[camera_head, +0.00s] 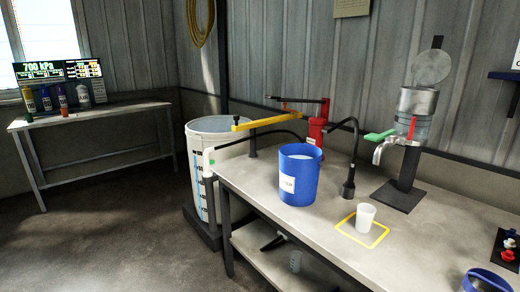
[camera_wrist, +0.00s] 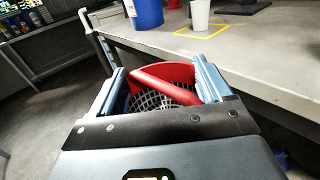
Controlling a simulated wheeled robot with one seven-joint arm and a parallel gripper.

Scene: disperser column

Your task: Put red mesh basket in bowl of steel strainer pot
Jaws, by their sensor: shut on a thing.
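The red mesh basket (camera_wrist: 180,74) shows in the wrist view, with a red rim, a red bar across it and pale mesh. My gripper (camera_wrist: 162,82) is shut on it, a blue-grey finger at each side. The basket is in front of the bench edge; the exact contact is partly hidden. The steel strainer pot (camera_head: 418,102) stands on a dark stand at the right of the bench in the head view. Its round lid (camera_head: 430,67) is raised, and it has a tap with a green handle. The inside of its bowl is hidden. The head view does not show my gripper or the basket.
On the bench (camera_head: 260,185) stand a blue bucket (camera_head: 299,178), a white cup (camera_head: 366,217) by a yellow square outline, and a black gooseneck (camera_head: 349,180). A large white drum (camera_head: 203,180) is left of the bench. Open floor (camera_head: 110,235) lies further left.

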